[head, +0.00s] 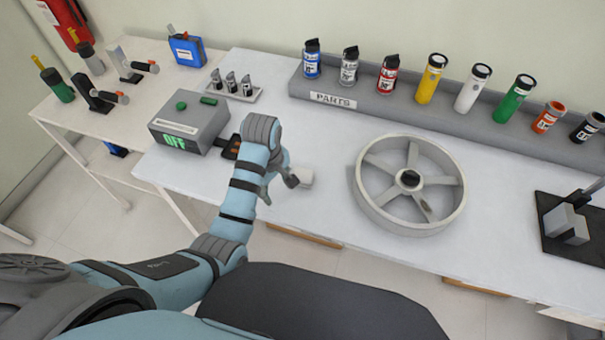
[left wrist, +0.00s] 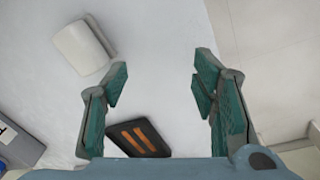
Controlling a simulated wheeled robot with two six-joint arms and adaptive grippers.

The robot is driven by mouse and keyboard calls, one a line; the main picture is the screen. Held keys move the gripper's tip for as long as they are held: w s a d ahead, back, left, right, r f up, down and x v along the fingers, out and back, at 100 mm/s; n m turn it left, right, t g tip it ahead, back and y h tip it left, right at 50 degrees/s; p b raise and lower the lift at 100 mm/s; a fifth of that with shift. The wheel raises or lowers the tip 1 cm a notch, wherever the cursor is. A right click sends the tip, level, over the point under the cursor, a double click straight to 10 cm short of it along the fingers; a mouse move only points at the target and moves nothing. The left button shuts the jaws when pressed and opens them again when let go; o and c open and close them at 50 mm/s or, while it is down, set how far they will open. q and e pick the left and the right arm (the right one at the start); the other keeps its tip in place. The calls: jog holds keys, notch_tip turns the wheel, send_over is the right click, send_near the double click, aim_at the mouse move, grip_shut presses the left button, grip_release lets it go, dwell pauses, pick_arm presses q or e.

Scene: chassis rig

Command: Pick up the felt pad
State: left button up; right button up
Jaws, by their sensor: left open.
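A pale, rounded block, which looks like the felt pad (head: 305,177), lies on the white workbench (head: 325,210) near its front edge. It also shows at the upper left in the left wrist view (left wrist: 80,48), with a grey side. My left gripper (head: 279,189) is over the bench just left of the pad. In the left wrist view its teal-padded fingers (left wrist: 157,84) are spread with nothing between the tips, and the pad lies outside them. My right gripper is not in view.
A dark plate with orange stripes (left wrist: 138,138) lies near the grey OFF box (head: 190,125). A large spoked wheel (head: 362,200) stands right of the pad. A grey parts rack (head: 400,101) with several canisters lines the back. The bench's front edge is close.

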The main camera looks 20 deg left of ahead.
aim_at(303, 173)
pick_arm(q)
jog(key=w+d+r+n+g, duration=0.1)
jog(key=w+d+r+n, duration=0.4)
jog(key=w+r, duration=0.4)
jog(key=f+b, duration=0.1)
jog(key=f, duration=0.3)
jog(key=s+f+b, duration=0.1)
jog(key=f+b, duration=0.1)
jog(key=f, duration=0.2)
jog(key=f+b, duration=0.1)
jog(key=f, duration=0.3)
jog(key=shift+s+d+f, duration=0.15)
jog(key=shift+s+f, duration=0.05)
jog(key=shift+f, duration=0.15)
jog(key=shift+r, duration=0.1)
jog(key=c, duration=1.2)
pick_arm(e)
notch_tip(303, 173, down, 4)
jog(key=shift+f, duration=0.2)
pick_arm(q)
jog(key=shift+c, duration=0.2)
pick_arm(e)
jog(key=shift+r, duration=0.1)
